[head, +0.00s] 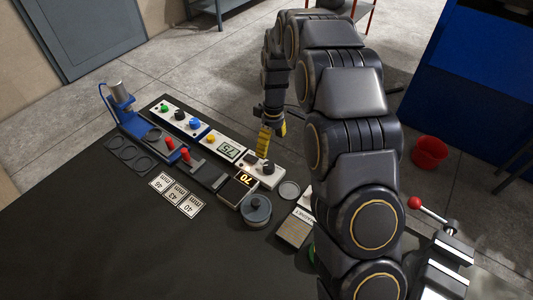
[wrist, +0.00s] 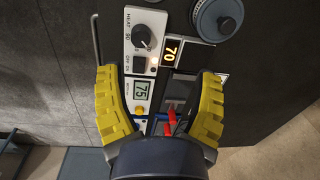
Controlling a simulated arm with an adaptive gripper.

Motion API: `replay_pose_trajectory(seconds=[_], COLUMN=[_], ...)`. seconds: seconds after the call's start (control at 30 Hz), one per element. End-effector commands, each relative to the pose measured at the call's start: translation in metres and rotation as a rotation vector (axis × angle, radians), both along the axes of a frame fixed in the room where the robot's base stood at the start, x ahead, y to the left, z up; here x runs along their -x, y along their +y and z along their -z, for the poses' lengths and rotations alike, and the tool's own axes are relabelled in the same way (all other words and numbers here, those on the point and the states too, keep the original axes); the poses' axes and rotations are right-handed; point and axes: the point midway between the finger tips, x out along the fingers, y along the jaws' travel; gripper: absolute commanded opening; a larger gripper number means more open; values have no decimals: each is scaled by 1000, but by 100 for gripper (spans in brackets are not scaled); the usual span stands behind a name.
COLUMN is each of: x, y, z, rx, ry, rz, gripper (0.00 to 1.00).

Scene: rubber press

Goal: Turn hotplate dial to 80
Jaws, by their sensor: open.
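The dial (wrist: 141,37) is a black knob with a white mark on a white panel (wrist: 137,58) lettered HEAT. It also shows in the head view (head: 268,169). In the head view my gripper (head: 264,143) hangs above the panel's back side, apart from the dial. In the wrist view the dial lies beyond the fingertips, nearer the left finger.
A round grey lidded vessel (head: 256,209) stands close to the display. A white unit (head: 225,149) showing 75 and a button panel (head: 178,117) adjoin the dial panel. A blue press (head: 126,115) stands at the left. The black tabletop's front (head: 120,250) is clear.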

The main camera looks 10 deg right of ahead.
Motion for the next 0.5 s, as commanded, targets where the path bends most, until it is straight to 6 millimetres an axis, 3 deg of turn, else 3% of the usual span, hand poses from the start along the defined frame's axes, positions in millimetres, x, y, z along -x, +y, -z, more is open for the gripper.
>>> replay_pose_trajectory(seconds=[0.07, 0.2, 0.5], x=[-14, -29, -33], y=[0, -1, -1], z=[24, 46, 66], rx=[-2, -4, -4], ry=[-1, -13, -16], rz=[-49, -109, -130], gripper=[66, 66, 66])
